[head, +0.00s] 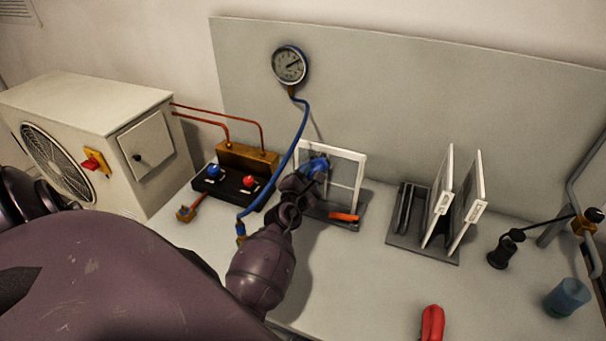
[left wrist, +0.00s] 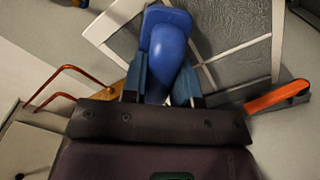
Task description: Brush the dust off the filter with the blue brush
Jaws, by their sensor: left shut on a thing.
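The filter (head: 345,161) stands upright in a dark holder (head: 352,222) near the back panel; it has a white frame with crossbars. In the left wrist view the filter (left wrist: 236,42) shows a grey textured face behind white bars. My left gripper (head: 311,178) is in front of the filter's left part. It is shut on the blue brush (head: 316,164), whose blue body also shows between the fingers in the left wrist view (left wrist: 168,45). The brush covers part of the frame; I cannot tell whether its bristles touch the filter. My right gripper is not in view.
An orange lever (head: 344,217) sits at the holder's front. Left are the valve block (head: 240,185) and blue hose (head: 284,160) to the gauge (head: 289,65). Right are a rack with two white-framed panels (head: 440,195), a black-handled tool (head: 500,252), a blue cup (head: 567,297) and a red-handled object (head: 432,323).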

